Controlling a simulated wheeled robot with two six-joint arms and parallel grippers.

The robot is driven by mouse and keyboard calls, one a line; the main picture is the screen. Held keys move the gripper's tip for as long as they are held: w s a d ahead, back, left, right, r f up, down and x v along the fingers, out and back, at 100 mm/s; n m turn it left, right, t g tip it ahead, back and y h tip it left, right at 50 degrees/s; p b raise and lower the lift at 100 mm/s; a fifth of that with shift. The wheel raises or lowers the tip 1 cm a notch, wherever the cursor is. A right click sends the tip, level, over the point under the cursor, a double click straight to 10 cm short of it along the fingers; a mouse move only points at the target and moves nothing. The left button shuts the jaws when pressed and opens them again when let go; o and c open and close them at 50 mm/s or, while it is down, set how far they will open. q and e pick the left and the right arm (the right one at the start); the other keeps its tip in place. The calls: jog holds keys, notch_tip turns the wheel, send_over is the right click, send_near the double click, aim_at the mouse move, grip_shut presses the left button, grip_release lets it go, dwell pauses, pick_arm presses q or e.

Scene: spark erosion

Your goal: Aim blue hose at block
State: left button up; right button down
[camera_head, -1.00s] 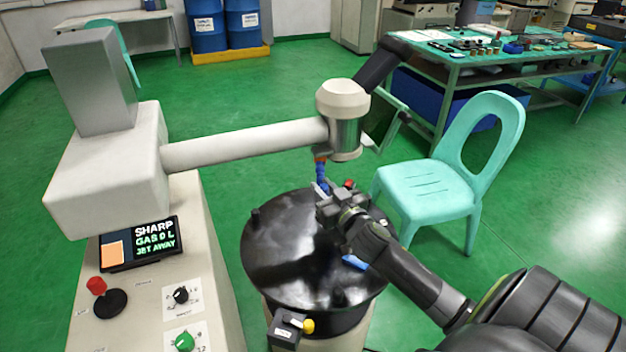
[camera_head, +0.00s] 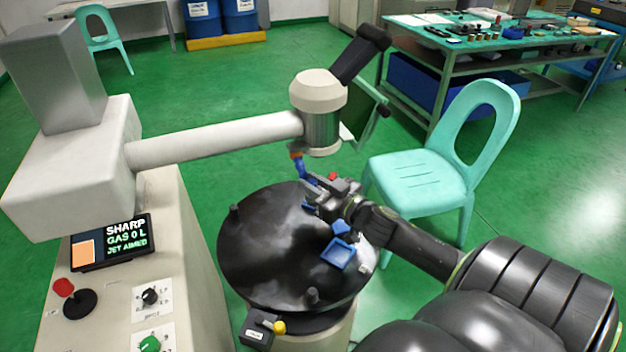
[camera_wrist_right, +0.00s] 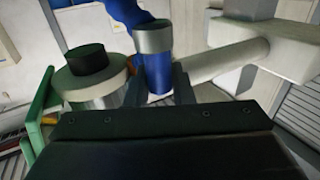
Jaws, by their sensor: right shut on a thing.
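The blue hose (camera_head: 303,172) hangs from an orange fitting under the machine's cylindrical head, above the round black table. My right gripper (camera_head: 314,190) is at the hose's lower part, over the back right of the table. In the right wrist view the blue hose (camera_wrist_right: 153,80) has a grey metal collar and stands between my two fingers, which are shut on it. My left gripper is not in view.
The round black table (camera_head: 265,245) has short posts and a blue tray (camera_head: 339,254). The machine's white arm (camera_head: 215,138) spans above the table. A turquoise chair (camera_head: 420,175) stands close on the right.

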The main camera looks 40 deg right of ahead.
jog(key=shift+f, duration=0.1)
jog(key=c, duration=1.6)
grip_release()
jog(key=o, duration=0.3)
jog(key=shift+w, duration=0.15)
jog(key=s+b, duration=0.1)
jog(key=s, duration=0.1)
jog(key=s+b, duration=0.4)
jog(key=shift+s+d, duration=0.3)
jog(key=shift+s, duration=0.1)
jog(key=s+p, duration=0.1)
jog(key=s, duration=0.9)
jog(key=shift+s+d, duration=0.3)
jog(key=shift+d, duration=0.1)
